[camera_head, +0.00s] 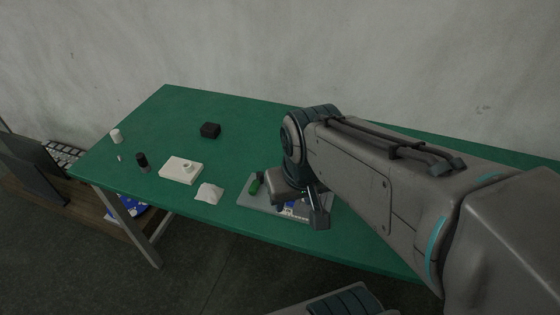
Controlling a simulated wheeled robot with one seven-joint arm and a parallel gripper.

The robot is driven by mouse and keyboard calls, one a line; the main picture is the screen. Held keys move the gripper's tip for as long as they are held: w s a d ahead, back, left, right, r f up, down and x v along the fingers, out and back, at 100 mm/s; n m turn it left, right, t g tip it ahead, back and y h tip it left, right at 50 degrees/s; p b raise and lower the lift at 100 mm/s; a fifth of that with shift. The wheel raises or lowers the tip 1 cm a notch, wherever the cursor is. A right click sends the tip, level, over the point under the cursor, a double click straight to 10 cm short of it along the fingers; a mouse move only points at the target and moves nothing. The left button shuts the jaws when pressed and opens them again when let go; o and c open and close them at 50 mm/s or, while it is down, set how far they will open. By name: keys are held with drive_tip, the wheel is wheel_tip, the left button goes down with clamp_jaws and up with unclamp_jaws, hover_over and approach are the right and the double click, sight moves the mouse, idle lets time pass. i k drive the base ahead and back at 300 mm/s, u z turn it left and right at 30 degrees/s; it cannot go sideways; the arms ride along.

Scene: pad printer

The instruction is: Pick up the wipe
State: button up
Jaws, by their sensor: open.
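The wipe (209,193) looks like a small crumpled white cloth. It lies on the green table near its front edge, just right of a white block. My gripper (316,216) is to the right of the wipe, over a grey tray, and apart from the wipe. It is open, and I see nothing held in it. My own wrist and arm hide part of the gripper and part of the tray.
The grey tray (258,206) holds a green item (255,185) and a partly hidden blue and white item. The white block (180,170), a black bottle (142,160), a black box (210,130) and a white cup (116,136) stand leftward. The table's back left is clear.

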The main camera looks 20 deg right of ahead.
sight(211, 194)
drive_tip(key=k, duration=0.95)
drive_tip(key=u, duration=0.9)
drive_tip(key=i, duration=1.2)
drive_tip(key=z, duration=0.35)
